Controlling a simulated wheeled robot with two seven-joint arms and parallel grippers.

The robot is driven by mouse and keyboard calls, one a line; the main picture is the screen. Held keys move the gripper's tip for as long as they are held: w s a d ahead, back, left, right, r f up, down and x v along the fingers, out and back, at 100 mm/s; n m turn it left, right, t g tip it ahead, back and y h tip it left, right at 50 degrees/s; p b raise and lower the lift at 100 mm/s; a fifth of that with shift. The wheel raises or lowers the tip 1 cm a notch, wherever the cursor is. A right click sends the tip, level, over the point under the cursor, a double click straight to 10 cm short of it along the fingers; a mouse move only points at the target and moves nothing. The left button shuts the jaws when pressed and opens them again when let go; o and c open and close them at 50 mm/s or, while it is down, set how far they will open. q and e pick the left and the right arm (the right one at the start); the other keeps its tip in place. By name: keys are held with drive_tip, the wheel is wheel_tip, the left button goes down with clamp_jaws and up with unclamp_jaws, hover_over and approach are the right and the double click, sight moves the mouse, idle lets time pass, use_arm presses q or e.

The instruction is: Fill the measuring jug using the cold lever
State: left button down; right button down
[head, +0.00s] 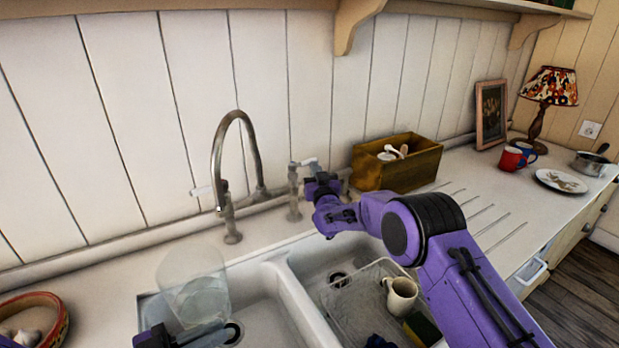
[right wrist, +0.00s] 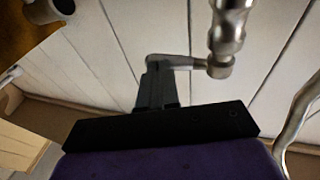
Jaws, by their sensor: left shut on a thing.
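The clear measuring jug (head: 193,280) stands upright over the left basin, with a faint level line in its lower part. My left gripper (head: 185,338) is shut on it, low at the frame's bottom edge. The tap's curved spout (head: 237,122) ends above and right of the jug's mouth; no stream shows. One lever (head: 203,190) points left from the tap's left pillar; another lever (head: 303,163) tops the right pillar. My right gripper (head: 316,180) is at the right lever. In the right wrist view its fingers (right wrist: 156,88) meet this lever (right wrist: 178,62); their gap is hidden. No cold marking shows.
The right basin holds a wire rack (head: 345,312) with a cream mug (head: 401,296). A wooden box (head: 397,165) stands behind, right of my right gripper. A bowl of garlic (head: 35,320) is at far left. Mugs, a plate (head: 561,181) and a lamp stand far right.

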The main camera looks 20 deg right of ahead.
drive_tip(key=shift+d+r, duration=0.1)
drive_tip(key=shift+r, duration=0.15)
idle(0.3)
